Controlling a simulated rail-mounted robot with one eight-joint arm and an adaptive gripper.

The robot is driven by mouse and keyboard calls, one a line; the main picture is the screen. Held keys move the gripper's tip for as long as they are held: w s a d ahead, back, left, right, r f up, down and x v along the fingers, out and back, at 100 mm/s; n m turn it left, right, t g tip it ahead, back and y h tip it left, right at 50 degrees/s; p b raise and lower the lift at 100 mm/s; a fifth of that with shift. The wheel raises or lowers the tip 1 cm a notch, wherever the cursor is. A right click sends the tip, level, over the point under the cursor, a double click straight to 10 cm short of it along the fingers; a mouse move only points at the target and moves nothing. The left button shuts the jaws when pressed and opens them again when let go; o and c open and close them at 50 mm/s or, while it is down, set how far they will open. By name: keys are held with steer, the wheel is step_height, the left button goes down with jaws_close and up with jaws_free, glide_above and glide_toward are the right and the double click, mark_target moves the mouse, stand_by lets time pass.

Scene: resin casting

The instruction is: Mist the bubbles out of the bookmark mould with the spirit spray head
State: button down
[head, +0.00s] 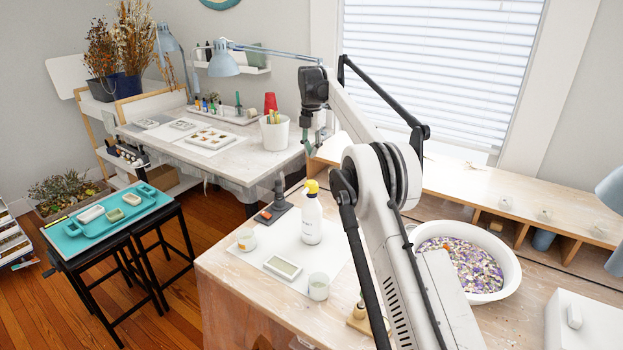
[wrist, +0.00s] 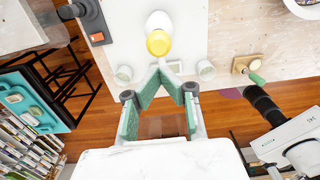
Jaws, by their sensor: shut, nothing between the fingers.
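A white spray bottle (head: 311,222) with a yellow spray head (head: 311,186) stands upright on a pale sheet on the front bench. A small rectangular mould (head: 283,267) with a pale greenish fill lies on the same sheet, in front of the bottle; I cannot make out bubbles in it. My gripper (head: 308,147) hangs above and behind the bottle in the head view, apart from it. In the wrist view, the green-padded fingertips (wrist: 166,71) are shut and empty, just below the yellow head (wrist: 159,42) in the picture. The fingers hide most of the mould there.
Two small cups (head: 246,239) (head: 318,286) flank the mould on the sheet (head: 336,258). A dark stand (head: 275,207) is left of the bottle. A white bowl of petals (head: 468,262) sits to the right. A teal tray (head: 98,235) is on the left stand.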

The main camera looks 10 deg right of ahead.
mark_target(312, 183)
step_height(312, 183, down, 10)
steer(key=shift+r+p, duration=0.1)
steer(key=shift+p, duration=0.35)
steer(key=shift+s+f+b, duration=0.1)
steer(key=shift+f+b, duration=0.7)
steer(key=shift+f, duration=0.45)
step_height(312, 183, up, 14)
steer(key=p, duration=0.1)
steer(key=shift+r, duration=0.15)
stand_by(0.6)
